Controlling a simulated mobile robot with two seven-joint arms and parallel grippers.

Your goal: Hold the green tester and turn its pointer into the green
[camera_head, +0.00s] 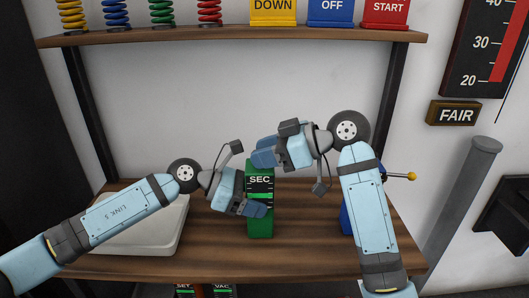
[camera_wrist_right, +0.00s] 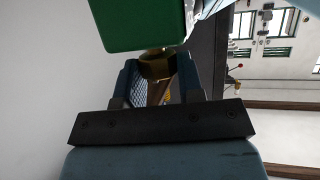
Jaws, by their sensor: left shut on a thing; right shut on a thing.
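The green tester (camera_head: 260,226) stands upright over the middle of the wooden bench, with a dark "SEC" label near its top. My left gripper (camera_head: 254,207) is shut on its lower part from the left. My right gripper (camera_head: 263,156) is at the tester's top. In the right wrist view its fingers (camera_wrist_right: 160,88) are shut on a brass knob (camera_wrist_right: 156,64) that joins the green tester body (camera_wrist_right: 138,24). The pointer and its green zone cannot be made out; the grippers cover part of the face.
A pale tray (camera_head: 170,238) lies at the bench's left, partly behind my left arm. A blue device (camera_head: 346,220) stands behind my right arm, near a yellow-knobbed lever (camera_head: 410,176). The upper shelf (camera_head: 230,37) holds springs and signs. A "FAIR" plate (camera_head: 455,114) hangs right.

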